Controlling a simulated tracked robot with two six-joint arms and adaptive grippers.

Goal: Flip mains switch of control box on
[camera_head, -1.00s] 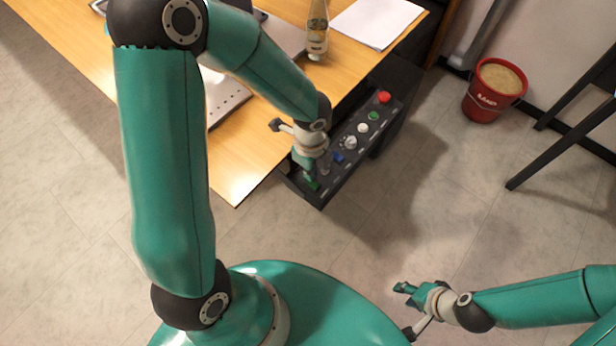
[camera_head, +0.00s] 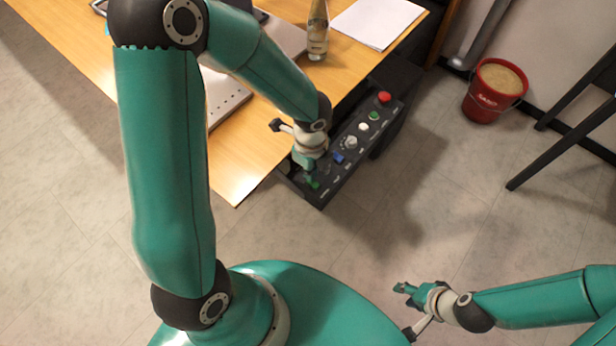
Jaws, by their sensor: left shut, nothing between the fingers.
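The dark control box (camera_head: 322,190) sits at the table's right edge, its panel sloping from lower left to upper right. A green switch (camera_head: 314,184) is at its near end, with a blue button (camera_head: 337,158), a grey knob (camera_head: 350,142), a white button (camera_head: 363,127), a green button (camera_head: 374,116) and a red button (camera_head: 384,97) further up. My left gripper (camera_head: 309,175) is shut and empty, pointing down just at the near-end green switch. Whether it touches the switch cannot be told. My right gripper (camera_head: 402,293) hangs over the floor at lower right, fingers apart and empty.
The wooden table (camera_head: 240,165) carries a laptop-like grey device (camera_head: 226,98), a bottle (camera_head: 317,40) and white paper (camera_head: 377,22). A red bucket (camera_head: 487,101) and a black-legged stool or chair (camera_head: 560,135) stand at right. The floor between is clear.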

